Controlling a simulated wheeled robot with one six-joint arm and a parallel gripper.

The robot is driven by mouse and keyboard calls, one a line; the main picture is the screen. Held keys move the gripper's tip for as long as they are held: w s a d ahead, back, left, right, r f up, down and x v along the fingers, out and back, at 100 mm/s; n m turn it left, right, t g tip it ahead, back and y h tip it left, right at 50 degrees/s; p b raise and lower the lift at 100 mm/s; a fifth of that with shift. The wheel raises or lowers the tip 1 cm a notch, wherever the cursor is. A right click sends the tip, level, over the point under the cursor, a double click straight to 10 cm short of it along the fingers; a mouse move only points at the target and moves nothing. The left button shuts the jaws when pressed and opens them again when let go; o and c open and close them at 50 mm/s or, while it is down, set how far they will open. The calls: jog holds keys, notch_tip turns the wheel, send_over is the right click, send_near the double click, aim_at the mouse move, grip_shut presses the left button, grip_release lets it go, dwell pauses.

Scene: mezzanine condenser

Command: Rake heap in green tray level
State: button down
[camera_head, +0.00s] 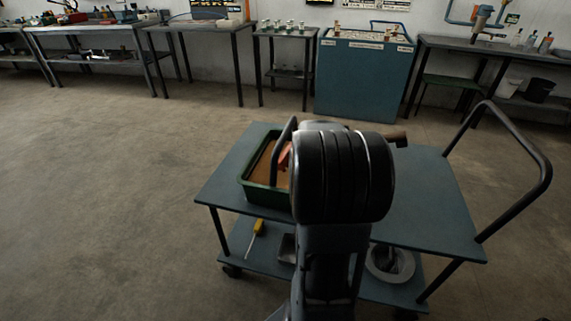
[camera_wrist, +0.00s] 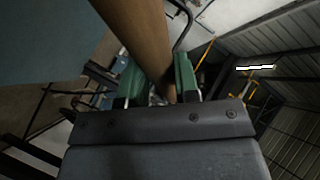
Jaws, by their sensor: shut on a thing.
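The green tray (camera_head: 264,196) sits on the left part of the cart top in the head view. Brown loose material (camera_head: 262,170) shows inside it; my arm hides the tray's right part, so I cannot tell the heap's full shape. A red-orange piece (camera_head: 285,156) shows over the tray beside my arm; I cannot tell if it touches the material. My gripper (camera_wrist: 158,80) is shut on a round wooden handle (camera_wrist: 143,35), with green fingers on either side of it in the wrist view. A brown handle end (camera_head: 397,137) sticks out right of my arm in the head view.
The blue-grey cart top (camera_head: 435,200) is clear at the right, with a bent push rail (camera_head: 530,150) beyond. The lower shelf holds a yellow-handled tool (camera_head: 256,232) and a round grey container (camera_head: 392,266). Benches and a blue cabinet (camera_head: 362,80) line the wall.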

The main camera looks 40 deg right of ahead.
jog(key=w+a+p, duration=0.2)
jog(key=w+a, duration=0.2)
jog(key=w, duration=0.1)
jog(key=shift+w+p, duration=0.2)
jog(key=shift+p, duration=0.1)
jog(key=shift+w, duration=0.1)
dwell(0.5)
jog(key=shift+s+d, duration=0.95)
jog(key=shift+s, duration=0.4)
jog(key=shift+s+d, duration=1)
jog(key=shift+s, duration=0.4)
jog(key=shift+s+d, duration=0.95)
jog(key=shift+s, duration=0.4)
jog(key=shift+r, duration=0.2)
notch_tip(320, 180, up, 16)
jog(key=p, duration=1.6)
jog(key=shift+f, duration=0.15)
